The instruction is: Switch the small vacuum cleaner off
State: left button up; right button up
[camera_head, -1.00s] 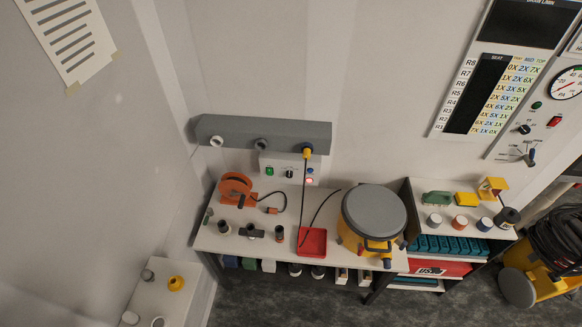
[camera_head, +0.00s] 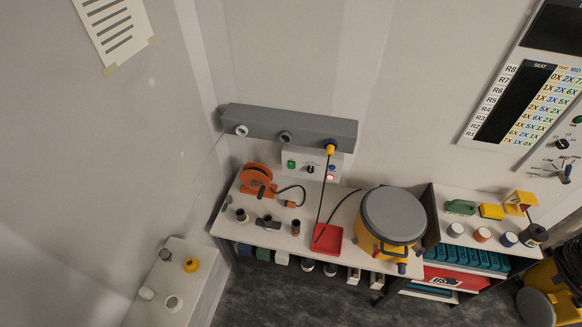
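A yellow drum-shaped machine with a grey round lid (camera_head: 393,214) stands at the right end of the white bench (camera_head: 258,236); it looks like the small vacuum cleaner. A dark handle or fitting shows low on its front. I cannot make out a switch on it. A white control box (camera_head: 299,158) on the wall behind the bench has a green button (camera_head: 291,164), a dark knob (camera_head: 310,169), a blue button and a lit red lamp (camera_head: 330,178). Neither of my grippers is in view.
A grey pipe (camera_head: 290,128) with ports runs above the control box; a dark cable hangs from its yellow plug (camera_head: 330,148). An orange reel (camera_head: 257,178) and red tray (camera_head: 328,238) lie on the bench. A larger yellow machine (camera_head: 548,278) stands at the right edge.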

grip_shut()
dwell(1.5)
